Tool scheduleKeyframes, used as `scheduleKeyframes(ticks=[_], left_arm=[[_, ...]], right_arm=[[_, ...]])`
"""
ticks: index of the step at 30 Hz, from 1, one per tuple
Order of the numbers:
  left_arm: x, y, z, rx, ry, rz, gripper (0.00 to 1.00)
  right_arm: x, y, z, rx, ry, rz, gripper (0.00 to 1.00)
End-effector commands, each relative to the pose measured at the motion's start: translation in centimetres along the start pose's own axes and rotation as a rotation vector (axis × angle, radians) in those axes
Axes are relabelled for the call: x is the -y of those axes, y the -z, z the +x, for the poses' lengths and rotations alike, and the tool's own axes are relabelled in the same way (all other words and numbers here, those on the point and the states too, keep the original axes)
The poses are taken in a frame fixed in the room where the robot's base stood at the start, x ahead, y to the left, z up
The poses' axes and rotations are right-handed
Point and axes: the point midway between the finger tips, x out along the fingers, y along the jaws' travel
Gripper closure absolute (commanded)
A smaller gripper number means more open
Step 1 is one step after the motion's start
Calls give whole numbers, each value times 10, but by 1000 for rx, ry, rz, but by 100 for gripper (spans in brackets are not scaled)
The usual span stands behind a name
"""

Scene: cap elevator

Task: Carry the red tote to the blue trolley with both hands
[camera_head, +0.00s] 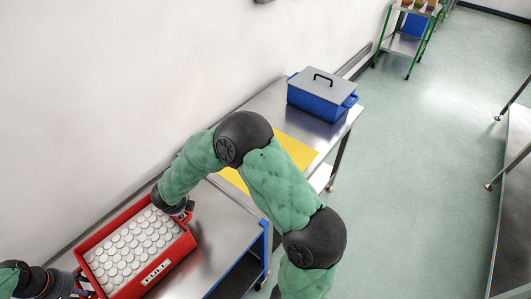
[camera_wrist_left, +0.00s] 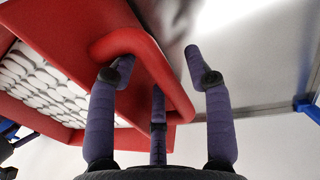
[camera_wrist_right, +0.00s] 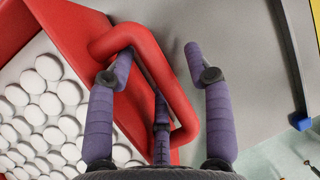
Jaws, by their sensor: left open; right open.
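The red tote (camera_head: 184,251), filled with white round caps, rests on the steel top of the blue trolley (camera_head: 266,245) at lower left in the head view. My right gripper (camera_head: 187,212) is at the tote's far end. In the right wrist view its open fingers (camera_wrist_right: 158,65) straddle the red handle (camera_wrist_right: 178,90). My left gripper (camera_head: 82,284) is at the near end, partly hidden. In the left wrist view its open fingers (camera_wrist_left: 158,68) are around the other handle (camera_wrist_left: 172,85). I cannot tell whether the fingers touch the handles.
Beyond the trolley stands a steel table (camera_head: 345,118) with a yellow mat (camera_head: 298,150) and a blue bin (camera_head: 325,100) with a grey lid. A wall runs along the left. A green-framed cart (camera_head: 408,45) stands far back.

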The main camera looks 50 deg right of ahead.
Motion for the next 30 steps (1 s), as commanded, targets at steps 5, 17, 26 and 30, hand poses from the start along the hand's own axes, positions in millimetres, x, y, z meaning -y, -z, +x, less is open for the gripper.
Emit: scheduleKeyframes(ticks=[5, 17, 26, 30], left_arm=[[0, 0, -9, 0, 0, 0, 47], [0, 0, -27, -1, 0, 0, 47], [0, 1, -40, -2, 0, 0, 47], [0, 1, -46, -3, 0, 0, 47]], right_arm=[[2, -4, -6, 3, 0, 1, 47], [4, -9, -17, 5, 1, 2, 47], [6, -11, -25, 2, 0, 1, 47], [6, -12, -28, 1, 0, 1, 47]])
